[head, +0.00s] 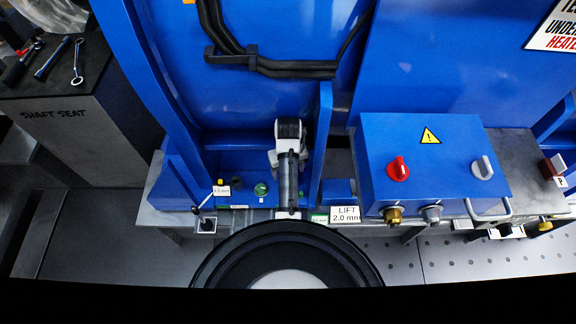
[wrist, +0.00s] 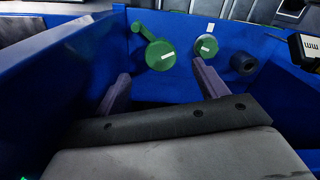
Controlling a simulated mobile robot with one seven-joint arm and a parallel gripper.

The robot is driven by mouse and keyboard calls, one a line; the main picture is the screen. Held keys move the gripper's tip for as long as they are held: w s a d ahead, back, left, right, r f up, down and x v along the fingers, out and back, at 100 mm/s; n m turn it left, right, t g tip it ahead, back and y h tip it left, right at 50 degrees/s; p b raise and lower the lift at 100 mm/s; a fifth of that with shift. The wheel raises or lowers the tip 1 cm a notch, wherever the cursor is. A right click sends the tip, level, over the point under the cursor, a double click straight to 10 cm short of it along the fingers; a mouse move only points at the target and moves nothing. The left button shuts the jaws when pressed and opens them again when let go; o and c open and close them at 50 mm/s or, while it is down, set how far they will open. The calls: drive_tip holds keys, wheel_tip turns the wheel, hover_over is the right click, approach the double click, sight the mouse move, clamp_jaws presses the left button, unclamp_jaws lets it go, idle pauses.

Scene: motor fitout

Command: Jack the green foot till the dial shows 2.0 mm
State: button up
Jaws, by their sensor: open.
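A green round piece (head: 261,189) with a white mark stands on the blue base in the head view; it also shows in the wrist view (wrist: 206,46). In the wrist view a second green disc (wrist: 160,55) with a white mark and a side arm lies beyond my fingertips, framed between them. My gripper (wrist: 160,72) is open and empty, pointing down at the base; my arm mostly hides that disc in the head view. Which green piece is the foot's screw is unclear. A small readout (head: 221,190) stands at left; its first digit is too small to read surely.
A dark round stud (wrist: 243,62) stands beside the green pieces. Blue walls flank this bay. A label (head: 346,214) reads LIFT 2.0 mm. A blue control box (head: 430,165) with red and grey knobs stands to the right. Tools lie on the SHAFT SEAT bench (head: 60,115) at left.

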drive_tip(key=shift+w, duration=0.2)
drive_tip(key=shift+f, duration=0.3)
wheel_tip(320, 180, down, 7)
drive_tip(key=shift+r, duration=0.1)
drive_tip(key=shift+c, duration=0.3)
drive_tip(key=c, duration=0.9)
